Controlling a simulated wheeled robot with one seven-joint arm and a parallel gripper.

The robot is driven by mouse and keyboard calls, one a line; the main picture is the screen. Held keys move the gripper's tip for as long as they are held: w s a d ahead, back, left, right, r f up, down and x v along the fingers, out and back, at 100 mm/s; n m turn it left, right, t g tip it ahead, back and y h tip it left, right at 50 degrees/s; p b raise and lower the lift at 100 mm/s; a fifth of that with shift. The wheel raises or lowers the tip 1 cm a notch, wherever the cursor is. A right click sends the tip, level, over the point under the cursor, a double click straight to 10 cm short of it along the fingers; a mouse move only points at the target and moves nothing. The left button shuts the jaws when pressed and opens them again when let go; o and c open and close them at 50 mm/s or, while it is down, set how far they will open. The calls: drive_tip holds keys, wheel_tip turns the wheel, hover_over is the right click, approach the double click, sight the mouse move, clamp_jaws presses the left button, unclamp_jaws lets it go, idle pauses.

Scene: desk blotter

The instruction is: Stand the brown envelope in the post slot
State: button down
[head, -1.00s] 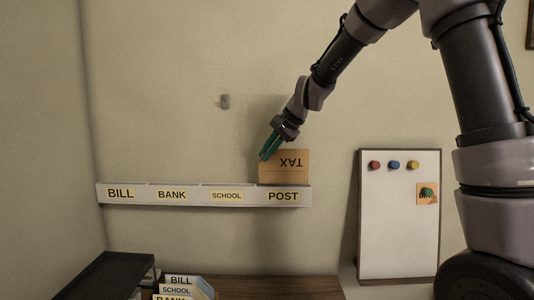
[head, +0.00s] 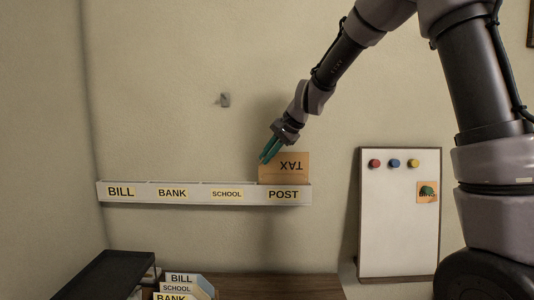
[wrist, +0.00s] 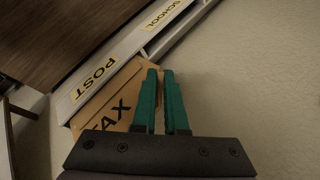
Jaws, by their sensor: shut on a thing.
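The brown envelope (head: 284,170), marked TAX upside down, stands upright with its lower part hidden behind the front of the post slot (head: 284,196). It also shows in the wrist view (wrist: 107,102), next to the POST label. My gripper (head: 265,158) is shut on the envelope's upper left edge, with its green fingers pointing down and left. In the wrist view, the fingers (wrist: 163,75) lie close together over the envelope's edge. Whether the envelope's bottom touches the slot floor is hidden.
The wall rack (head: 150,202) has BILL, BANK and SCHOOL slots left of POST. A whiteboard (head: 398,235) with coloured magnets hangs to the right. Below are a black tray (head: 105,275) and a file holder (head: 185,285) on a wooden desk (head: 270,287). The wall above the rack is mostly clear.

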sight(268, 170)
drive_tip(key=shift+f, duration=2.5)
drive_tip(key=c, duration=0.9)
unclamp_jaws()
drive_tip(key=v, duration=1)
drive_tip(key=shift+s+d+r, duration=0.15)
drive_tip(key=shift+d+r, duration=0.05)
drive_tip(key=shift+r, duration=0.1)
